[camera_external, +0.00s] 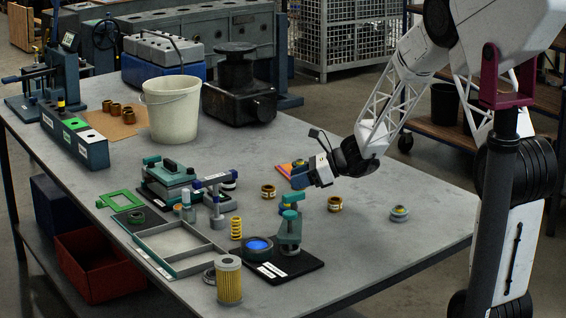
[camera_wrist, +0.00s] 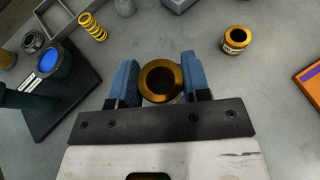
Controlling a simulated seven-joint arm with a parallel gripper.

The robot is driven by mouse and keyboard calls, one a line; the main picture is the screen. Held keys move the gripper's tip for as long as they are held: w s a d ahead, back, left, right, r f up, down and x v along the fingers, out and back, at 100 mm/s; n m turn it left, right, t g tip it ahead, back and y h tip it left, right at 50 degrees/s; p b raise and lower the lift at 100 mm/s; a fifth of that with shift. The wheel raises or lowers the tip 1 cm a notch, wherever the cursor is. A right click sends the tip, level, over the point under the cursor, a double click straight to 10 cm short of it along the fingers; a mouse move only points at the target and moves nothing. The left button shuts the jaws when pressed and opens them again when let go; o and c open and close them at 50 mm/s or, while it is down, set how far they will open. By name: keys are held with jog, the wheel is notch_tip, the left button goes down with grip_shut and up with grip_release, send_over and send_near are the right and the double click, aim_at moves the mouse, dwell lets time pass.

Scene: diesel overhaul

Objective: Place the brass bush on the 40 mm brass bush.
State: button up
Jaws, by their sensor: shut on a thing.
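My gripper (camera_wrist: 160,80) is shut on a brass bush (camera_wrist: 161,78), held between its two blue fingers with the bore facing the camera. A labelled brass bush (camera_wrist: 236,39) stands on the bench, apart from the gripper, at upper right in the wrist view. In the outside view two labelled brass bushes, one on the left (camera_external: 268,191) and one on the right (camera_external: 335,204), stand upright near the gripper. I cannot read their sizes.
A black plate (camera_wrist: 85,98) carries a blue-faced ring (camera_wrist: 50,61) and a green-topped fixture (camera_external: 290,230). A yellow spring (camera_external: 236,228), a filter (camera_external: 229,280) and a grey tray (camera_external: 148,243) stand left. A banded ring part (camera_external: 399,213) stands right. An orange-edged mat (camera_wrist: 310,78) lies nearby.

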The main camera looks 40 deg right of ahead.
send_over(270, 187)
jog(key=shift+w+a+f, duration=0.1)
jog(key=shift+a+f, duration=0.05)
jog(key=shift+f, duration=0.5)
jog(key=shift+f, duration=0.1)
jog(key=shift+f, duration=1.7)
jog(key=shift+f, duration=0.1)
jog(key=o, duration=1.1)
jog(key=v, duration=1.2)
jog(key=shift+r, duration=0.25)
